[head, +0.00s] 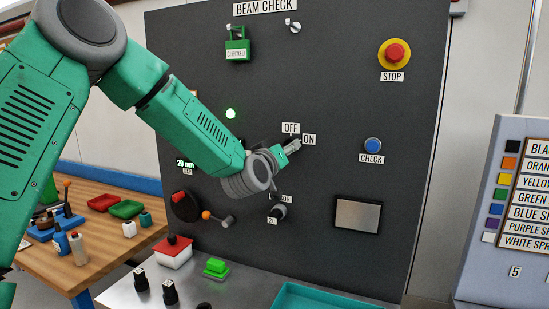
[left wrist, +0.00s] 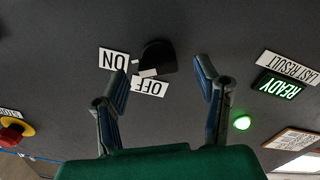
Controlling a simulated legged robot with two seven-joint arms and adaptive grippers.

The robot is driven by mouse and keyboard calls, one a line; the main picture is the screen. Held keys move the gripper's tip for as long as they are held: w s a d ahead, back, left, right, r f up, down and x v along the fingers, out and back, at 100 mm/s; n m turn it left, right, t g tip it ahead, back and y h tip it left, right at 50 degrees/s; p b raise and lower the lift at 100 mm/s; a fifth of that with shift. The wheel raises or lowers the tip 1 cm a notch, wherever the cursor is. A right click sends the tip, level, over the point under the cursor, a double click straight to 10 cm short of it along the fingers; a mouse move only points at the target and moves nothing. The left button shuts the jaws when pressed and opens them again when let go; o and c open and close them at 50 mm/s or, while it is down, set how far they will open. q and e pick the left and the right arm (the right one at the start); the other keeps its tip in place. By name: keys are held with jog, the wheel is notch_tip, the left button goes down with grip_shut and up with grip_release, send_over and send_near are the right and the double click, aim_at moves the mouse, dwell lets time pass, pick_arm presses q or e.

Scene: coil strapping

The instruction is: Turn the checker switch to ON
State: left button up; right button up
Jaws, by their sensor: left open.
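The checker switch is a black knob (left wrist: 158,56) on the dark panel, in the left wrist view, which shows the panel upside down. The OFF label (left wrist: 150,88) and the ON label (left wrist: 113,59) sit beside it. A small pale mark on the knob's edge lies near OFF. My left gripper (left wrist: 163,75) is open, its two fingers on either side of the knob; I cannot tell whether they touch it. In the head view my left gripper (head: 291,148) is at the panel by the ON label (head: 309,140) and hides the knob. My right gripper is not in view.
The panel also carries a red stop button (head: 395,54), a blue check button (head: 373,145), a lower black knob (head: 277,212) and a green padlock tag (head: 237,48). A green READY display (left wrist: 280,86) is lit. A wooden bench (head: 100,255) stands at left.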

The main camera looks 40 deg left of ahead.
pick_arm(q)
jog(key=v, duration=0.8)
jog(key=shift+s, duration=0.3)
jog(key=shift+a, duration=0.15)
